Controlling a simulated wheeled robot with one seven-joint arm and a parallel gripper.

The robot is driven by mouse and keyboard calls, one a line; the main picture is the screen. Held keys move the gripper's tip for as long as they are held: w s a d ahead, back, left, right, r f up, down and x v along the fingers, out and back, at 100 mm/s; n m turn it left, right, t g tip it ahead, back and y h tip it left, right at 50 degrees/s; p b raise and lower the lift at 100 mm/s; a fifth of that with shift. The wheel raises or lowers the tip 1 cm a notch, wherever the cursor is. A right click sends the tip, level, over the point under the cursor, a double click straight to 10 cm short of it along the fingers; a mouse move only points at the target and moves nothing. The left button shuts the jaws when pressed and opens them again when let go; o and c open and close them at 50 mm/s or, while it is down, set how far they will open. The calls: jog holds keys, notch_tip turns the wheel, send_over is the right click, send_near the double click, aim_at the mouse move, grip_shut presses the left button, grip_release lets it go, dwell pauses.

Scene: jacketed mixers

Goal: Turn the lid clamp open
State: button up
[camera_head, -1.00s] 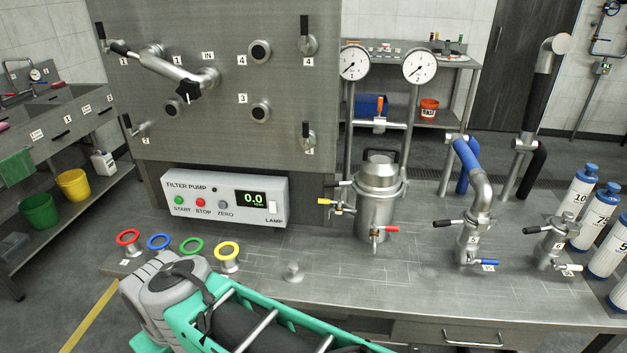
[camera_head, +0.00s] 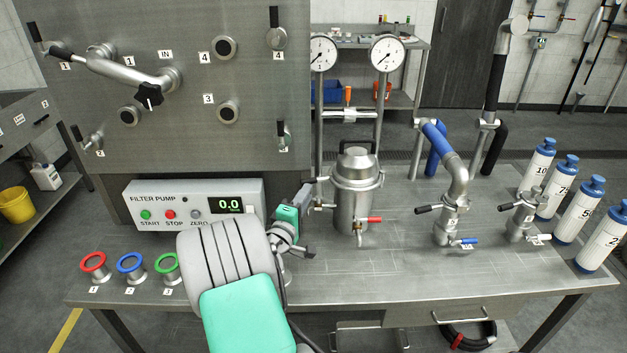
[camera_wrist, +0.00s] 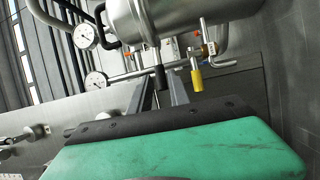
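The steel jacketed vessel (camera_head: 352,200) stands upright on the bench, its domed lid (camera_head: 356,162) on top. In the wrist view the vessel (camera_wrist: 170,20) fills the upper middle, and the black clamp handle (camera_wrist: 160,77) points from it toward my gripper.
A yellow valve handle (camera_wrist: 196,80) hangs close beside the fingers. A red-handled valve (camera_head: 372,220) is at the vessel's front. Two gauges (camera_head: 387,54) stand behind, and the filter pump box (camera_head: 195,204) is left. The bench front (camera_head: 390,275) is clear.

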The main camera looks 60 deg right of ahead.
aim_at(313, 182)
jog(key=d, duration=0.2)
jog(key=d+p, duration=0.1)
jog(key=d, duration=0.4)
jog(key=shift+w+r, duration=0.3)
grip_shut()
dwell(0.9)
